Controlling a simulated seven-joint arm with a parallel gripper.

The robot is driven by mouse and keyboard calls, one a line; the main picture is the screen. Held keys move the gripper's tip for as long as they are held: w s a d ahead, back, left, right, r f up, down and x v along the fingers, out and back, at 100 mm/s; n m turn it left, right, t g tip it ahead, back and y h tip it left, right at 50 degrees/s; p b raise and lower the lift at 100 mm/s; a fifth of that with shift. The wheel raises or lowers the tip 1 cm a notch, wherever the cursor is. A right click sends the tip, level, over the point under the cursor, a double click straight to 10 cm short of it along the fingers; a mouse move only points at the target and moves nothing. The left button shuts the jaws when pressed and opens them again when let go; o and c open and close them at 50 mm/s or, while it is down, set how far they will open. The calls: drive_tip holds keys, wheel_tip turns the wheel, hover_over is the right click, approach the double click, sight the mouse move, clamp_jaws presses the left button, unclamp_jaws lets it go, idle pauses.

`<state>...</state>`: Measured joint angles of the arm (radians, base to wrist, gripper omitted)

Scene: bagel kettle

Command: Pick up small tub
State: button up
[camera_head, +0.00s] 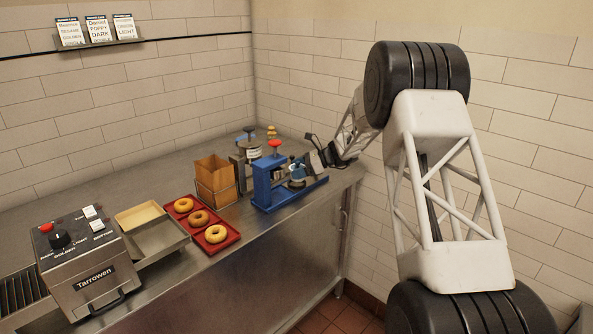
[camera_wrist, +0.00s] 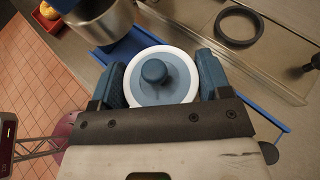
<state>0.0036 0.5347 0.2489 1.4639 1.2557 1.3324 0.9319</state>
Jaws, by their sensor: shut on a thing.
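The small tub (camera_wrist: 160,95) is round, with a white rim, a blue lid and a dark blue knob on top. It sits between the two blue fingers of my gripper (camera_wrist: 163,76), which is shut on it from both sides. In the head view the tub (camera_head: 297,173) is small, beside the blue press (camera_head: 262,187) with a red knob, and my gripper (camera_head: 314,162) reaches it from the right. I cannot tell whether the tub rests on the blue base or is just above it. Its lower body is mostly hidden.
A red tray (camera_head: 223,246) with bagels, a paper-bag holder (camera_head: 214,184) and a grey toaster (camera_head: 85,272) stand to the left. A metal cylinder (camera_wrist: 102,22) is close to the tub at upper left. A black ring (camera_wrist: 219,29) lies on the counter beyond.

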drive_tip(key=s+d+r, duration=0.1)
drive_tip(key=s+d, duration=0.1)
drive_tip(key=s, duration=1.1)
drive_tip(key=shift+s+r, duration=0.15)
drive_tip(key=shift+s, duration=0.1)
drive_tip(key=shift+d, duration=0.1)
drive_tip(key=w+d+r+m+t, duration=0.1)
drive_tip(key=w+m+t, duration=0.1)
drive_tip(key=w, duration=1.8)
drive_tip(key=w+d+r+m+t+h, duration=0.1)
drive_tip(key=w+d+r+m+t, duration=0.1)
drive_tip(key=w, duration=1.8)
drive_tip(key=shift+r+t, duration=0.3)
drive_tip(key=shift+t, duration=0.2)
drive_tip(key=shift+d, duration=0.1)
drive_tip(key=shift+f, duration=3.15)
drive_tip(key=shift+f, duration=1.9)
